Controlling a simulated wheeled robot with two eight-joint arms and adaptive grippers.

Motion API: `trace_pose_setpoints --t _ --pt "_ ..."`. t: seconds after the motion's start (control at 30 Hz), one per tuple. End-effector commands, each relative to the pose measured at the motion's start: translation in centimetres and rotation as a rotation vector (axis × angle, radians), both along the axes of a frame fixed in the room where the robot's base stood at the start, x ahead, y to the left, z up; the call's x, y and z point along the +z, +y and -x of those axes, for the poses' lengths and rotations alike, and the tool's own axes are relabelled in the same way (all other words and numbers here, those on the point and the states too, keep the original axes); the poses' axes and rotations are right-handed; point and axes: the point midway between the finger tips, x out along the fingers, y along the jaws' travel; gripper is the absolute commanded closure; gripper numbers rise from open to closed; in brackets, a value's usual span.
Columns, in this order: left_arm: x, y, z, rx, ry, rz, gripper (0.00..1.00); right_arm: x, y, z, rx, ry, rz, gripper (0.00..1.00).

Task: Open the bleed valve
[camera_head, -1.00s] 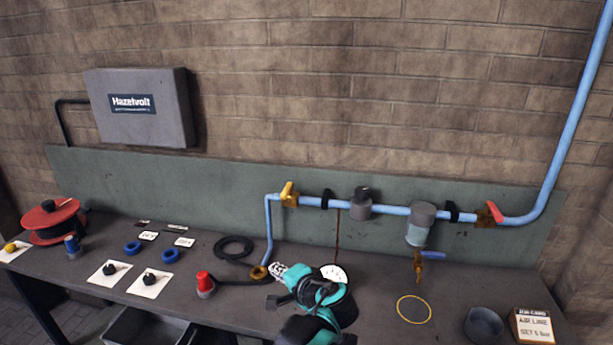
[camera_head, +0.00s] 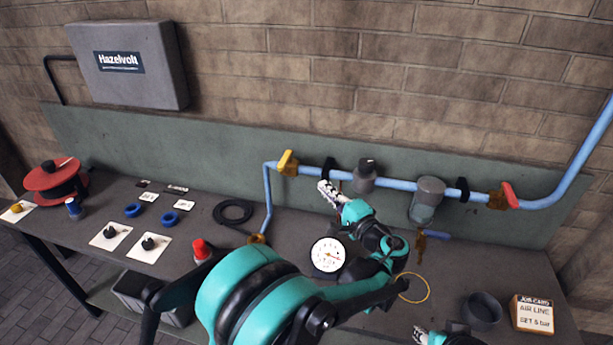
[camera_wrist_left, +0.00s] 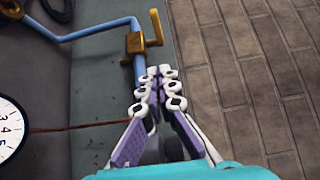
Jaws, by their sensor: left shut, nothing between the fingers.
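A valve with a yellow lever (camera_head: 287,162) and brass body sits at the left end of the blue pipe (camera_head: 400,184). It also shows in the left wrist view (camera_wrist_left: 150,32). A small brass cock (camera_head: 421,243) hangs under the grey filter bowl (camera_head: 427,200). No label tells me which one is the bleed valve. My left gripper (camera_head: 324,188) is shut and empty, just right of the yellow-lever valve, with its tips close to the pipe; contact is unclear. Only a bit of my right gripper (camera_head: 420,336) shows at the bottom edge.
A red-lever valve (camera_head: 508,196) is at the pipe's right end. A yellow ring (camera_head: 414,288), a dark bowl (camera_head: 482,312) and a job card (camera_head: 533,314) lie on the bench. A grey regulator (camera_head: 364,176) is on the pipe.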

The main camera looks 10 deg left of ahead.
Motion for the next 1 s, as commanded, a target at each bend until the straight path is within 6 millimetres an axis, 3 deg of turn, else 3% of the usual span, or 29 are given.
trace_pose_setpoints --t 0.5,0.7,1.0 --pt "-0.1 7.0 -7.0 0.004 0.001 0.001 1.0 -1.5 0.0 0.0 0.0 0.0 0.0 0.6" --pt "-0.1 9.8 -6.8 0.002 0.001 0.001 1.0 -2.0 0.0 0.0 0.0 0.0 0.0 0.6" --pt "0.0 10.7 -6.8 0.001 0.001 0.001 1.0 -2.1 0.0 0.0 0.0 0.0 0.0 0.6"
